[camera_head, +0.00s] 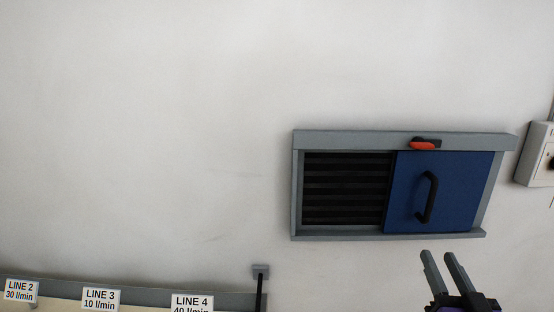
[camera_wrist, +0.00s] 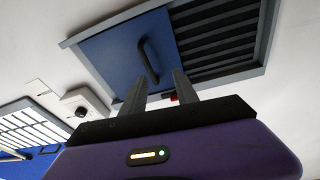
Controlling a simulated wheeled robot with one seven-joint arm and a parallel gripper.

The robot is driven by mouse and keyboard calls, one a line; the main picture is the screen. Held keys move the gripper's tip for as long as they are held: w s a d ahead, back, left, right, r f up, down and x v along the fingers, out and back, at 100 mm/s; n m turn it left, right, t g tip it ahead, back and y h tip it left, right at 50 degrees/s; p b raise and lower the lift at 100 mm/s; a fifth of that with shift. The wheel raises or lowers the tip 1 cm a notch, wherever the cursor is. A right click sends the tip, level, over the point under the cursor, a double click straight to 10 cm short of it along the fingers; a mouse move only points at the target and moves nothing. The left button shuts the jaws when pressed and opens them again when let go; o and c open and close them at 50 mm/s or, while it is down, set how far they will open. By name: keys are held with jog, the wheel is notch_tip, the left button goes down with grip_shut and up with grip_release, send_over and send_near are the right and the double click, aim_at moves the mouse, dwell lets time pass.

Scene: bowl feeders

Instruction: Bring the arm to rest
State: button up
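My gripper (camera_head: 444,270) shows at the lower right of the head view, just below a wall vent with a sliding blue panel. Its two grey fingers stand apart with nothing between them. The gripper also shows in the wrist view (camera_wrist: 159,88), with the fingers spread in front of the panel. The fingers appear clear of the black handle (camera_head: 427,197) on the blue panel (camera_head: 460,185). Most of my arm is out of view.
The vent's grey frame (camera_head: 294,190) holds dark louvres (camera_head: 342,190) left of the panel. A red-orange latch (camera_head: 423,145) sits on its top rail. A control box (camera_head: 538,155) is at right. Line labels (camera_head: 100,299) run along the lower left. The upper wall is bare.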

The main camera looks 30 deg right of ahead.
jog(key=s+a+f+n+y, duration=0.3)
jog(key=s+a+f+y, duration=0.1)
jog(key=a, duration=0.6)
jog(key=s+a+f+n+y, duration=0.3)
jog(key=s+a, duration=0.4)
jog(key=a, duration=0.4)
jog(key=s+a+f+n+y, duration=0.3)
jog(key=s+a+f+y, duration=0.2)
jog(key=a, duration=0.5)
notch_tip(320, 180, down, 2)
jog(key=shift+s+a+f+g+y, duration=0.2)
jog(key=shift+s+a+g+y, duration=0.2)
jog(key=shift+d, duration=0.1)
